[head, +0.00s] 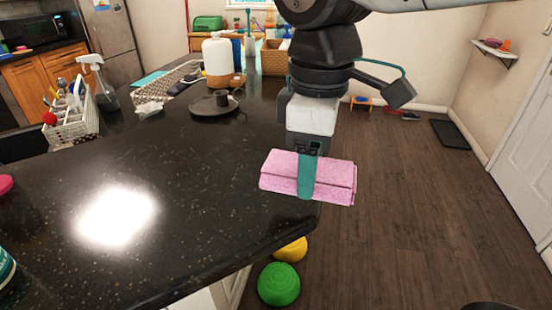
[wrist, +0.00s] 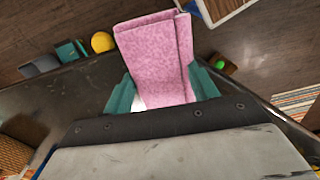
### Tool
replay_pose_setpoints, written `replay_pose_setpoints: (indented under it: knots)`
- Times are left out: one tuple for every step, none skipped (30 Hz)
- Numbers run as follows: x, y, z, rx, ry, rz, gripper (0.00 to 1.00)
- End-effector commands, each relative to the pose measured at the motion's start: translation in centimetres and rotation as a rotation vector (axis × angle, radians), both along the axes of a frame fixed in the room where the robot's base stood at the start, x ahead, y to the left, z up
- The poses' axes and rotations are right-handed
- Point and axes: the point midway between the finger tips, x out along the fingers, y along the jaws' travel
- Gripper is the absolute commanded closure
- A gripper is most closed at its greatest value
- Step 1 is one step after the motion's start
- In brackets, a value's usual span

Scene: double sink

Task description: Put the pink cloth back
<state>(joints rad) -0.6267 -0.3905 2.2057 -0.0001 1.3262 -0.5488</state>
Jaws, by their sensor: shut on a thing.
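The pink cloth (head: 338,177) is folded into a flat bundle and held up at the counter's right edge in the head view. It also fills the upper middle of the wrist view (wrist: 152,62). My gripper (head: 306,188) points down, with a teal finger across the cloth's near face. In the wrist view my gripper (wrist: 163,95) has its teal fingers on both sides of the cloth, shut on it. The far finger is hidden behind the cloth in the head view.
The dark speckled counter (head: 170,215) has a wide clear area left of the cloth. Green (head: 278,284) and yellow (head: 291,250) round things sit below the counter's edge.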

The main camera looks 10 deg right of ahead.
Motion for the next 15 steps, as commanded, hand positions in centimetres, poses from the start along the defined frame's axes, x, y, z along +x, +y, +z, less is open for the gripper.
replay_pose_setpoints:
  knots:
    - [-1.1, -0.2, -0.3, 0.001, -0.001, 0.022, 0.67]
    - [-1.4, -0.2, -0.4, 0.001, -0.001, 0.030, 0.67]
    - [-1.7, -0.3, -0.6, 0.001, 0.000, 0.037, 0.67]
    - [-1.6, -0.2, -0.7, 0.000, 0.000, 0.040, 0.67]
    - [-1.3, -0.2, -0.8, -0.001, 0.000, 0.042, 0.67]
    - [-0.8, -0.1, -0.9, -0.001, 0.002, 0.044, 0.67]
    - [-0.1, 0.0, -1.0, -0.001, 0.002, 0.043, 0.67]
    - [0.6, 0.1, -1.1, -0.003, 0.003, 0.042, 0.67]
    - [1.6, 0.4, -1.2, -0.003, 0.003, 0.042, 0.67]
    - [2.5, 0.5, -1.3, -0.003, 0.003, 0.042, 0.67]
    - [3.3, 0.7, -1.4, -0.003, 0.003, 0.041, 0.67]
    - [4.3, 0.9, -1.4, -0.002, 0.003, 0.042, 0.67]
    - [5.1, 1.0, -1.5, -0.003, 0.004, 0.042, 0.67]
    - [6.0, 1.2, -1.6, -0.002, 0.003, 0.041, 0.67]
    - [7.0, 1.4, -1.7, -0.002, 0.003, 0.043, 0.67]
